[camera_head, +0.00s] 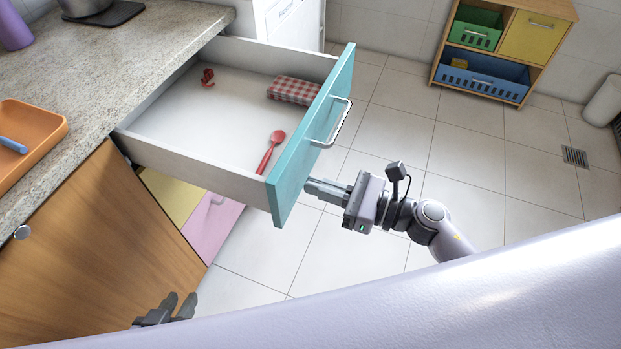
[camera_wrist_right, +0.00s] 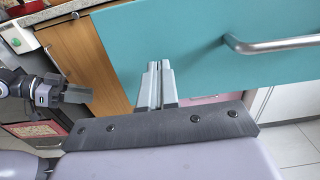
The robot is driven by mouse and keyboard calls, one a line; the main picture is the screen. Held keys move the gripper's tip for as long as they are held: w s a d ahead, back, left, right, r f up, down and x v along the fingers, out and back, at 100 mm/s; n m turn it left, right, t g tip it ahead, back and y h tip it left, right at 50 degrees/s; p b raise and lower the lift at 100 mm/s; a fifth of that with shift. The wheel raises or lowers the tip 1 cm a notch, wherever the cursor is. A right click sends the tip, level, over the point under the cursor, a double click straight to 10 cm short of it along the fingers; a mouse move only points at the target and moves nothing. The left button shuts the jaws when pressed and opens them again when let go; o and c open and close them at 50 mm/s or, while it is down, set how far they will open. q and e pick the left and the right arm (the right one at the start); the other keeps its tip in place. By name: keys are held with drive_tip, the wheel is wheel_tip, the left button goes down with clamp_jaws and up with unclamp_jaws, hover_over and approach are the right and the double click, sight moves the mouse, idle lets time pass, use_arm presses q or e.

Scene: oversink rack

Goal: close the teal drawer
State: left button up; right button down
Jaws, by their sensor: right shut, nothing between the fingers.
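The teal drawer (camera_head: 312,140) stands pulled far out from under the counter, its front facing right, with a silver bar handle (camera_head: 336,122). Inside lie a red spoon (camera_head: 270,151), a red checked cloth (camera_head: 293,90) and a small red item (camera_head: 207,77). My right gripper (camera_head: 308,186) is shut and empty, its fingertips at the outer face of the drawer front, below the handle. In the right wrist view the fingertips (camera_wrist_right: 160,66) point at the teal front (camera_wrist_right: 180,45); contact is unclear. My left gripper (camera_head: 172,305) is low by the cabinet, partly hidden.
A yellow drawer (camera_head: 170,193) and a pink drawer (camera_head: 212,222) sit below. An orange tray (camera_head: 58,127) is on the counter (camera_head: 110,75). A wooden shelf (camera_head: 440,68) with bins stands at the back. Tiled floor right of the drawer is clear.

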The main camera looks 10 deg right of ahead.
drive_tip(key=shift+x, duration=0.85)
use_arm(q)
drive_tip(key=shift+s+a+f, duration=0.1)
drive_tip(key=shift+s+a, duration=0.05)
drive_tip(key=shift+a, duration=0.05)
use_arm(e)
drive_tip(key=shift+w+a, duration=0.1)
drive_tip(key=shift+a, duration=0.05)
